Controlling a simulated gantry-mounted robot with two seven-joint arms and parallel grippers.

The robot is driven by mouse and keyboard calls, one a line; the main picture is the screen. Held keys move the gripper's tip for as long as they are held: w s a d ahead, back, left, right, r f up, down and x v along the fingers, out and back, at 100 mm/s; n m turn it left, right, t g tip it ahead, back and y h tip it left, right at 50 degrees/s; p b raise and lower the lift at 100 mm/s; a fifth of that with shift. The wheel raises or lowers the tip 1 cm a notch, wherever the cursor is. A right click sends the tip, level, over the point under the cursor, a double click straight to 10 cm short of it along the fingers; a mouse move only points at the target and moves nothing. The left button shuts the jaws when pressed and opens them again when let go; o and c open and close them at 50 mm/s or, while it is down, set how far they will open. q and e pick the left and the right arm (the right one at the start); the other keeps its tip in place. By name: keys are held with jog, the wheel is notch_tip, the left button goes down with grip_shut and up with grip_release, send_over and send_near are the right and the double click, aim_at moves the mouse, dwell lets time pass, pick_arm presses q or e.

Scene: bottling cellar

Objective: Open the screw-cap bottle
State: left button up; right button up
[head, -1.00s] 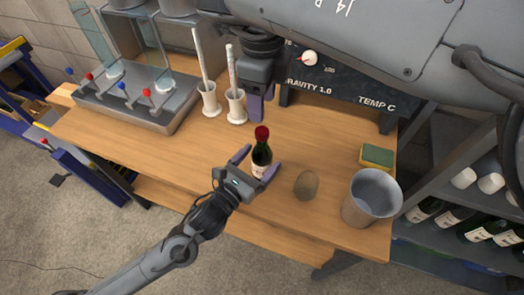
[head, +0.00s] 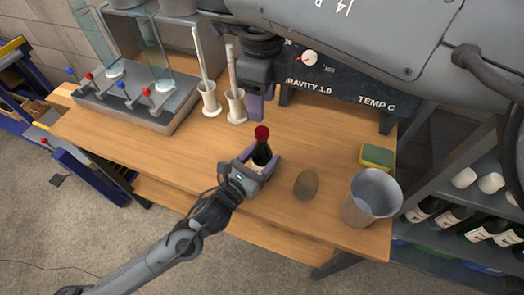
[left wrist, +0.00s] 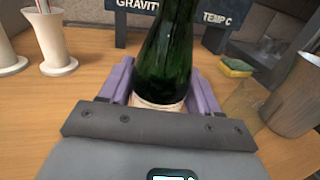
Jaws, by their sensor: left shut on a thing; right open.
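The screw-cap bottle (head: 261,149) stands upright on the wooden table, dark green with a red cap (head: 262,133) and a pale label. My left gripper (head: 262,162) is shut on the bottle's lower body, one purple finger on each side. In the left wrist view the green bottle (left wrist: 166,60) stands between the two fingers (left wrist: 160,88); its cap is out of that view. My right gripper (head: 256,104) is open and empty, above the table behind the bottle, pointing down. Its jaw gap is hard to see from the head camera.
A yellow-green sponge (head: 377,156) lies behind the bucket. White holders (head: 235,106) with upright tubes and a filler (head: 140,95) stand at the back left. The table's left front is clear.

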aim_at(262, 130)
pick_arm(q)
grip_shut()
pick_arm(e)
jog(key=m, duration=0.7)
jog(key=shift+d, duration=0.1)
jog(key=m, duration=0.4)
jog(key=shift+w+d+r+m, duration=0.15)
jog(key=shift+m, duration=0.15)
jog(key=m, duration=0.4)
jog(key=shift+d+r+m, duration=0.1)
jog(key=shift+m, duration=0.2)
jog(key=m, duration=3.3)
jog(key=shift+a, duration=0.35)
jog(key=shift+f, duration=4.25)
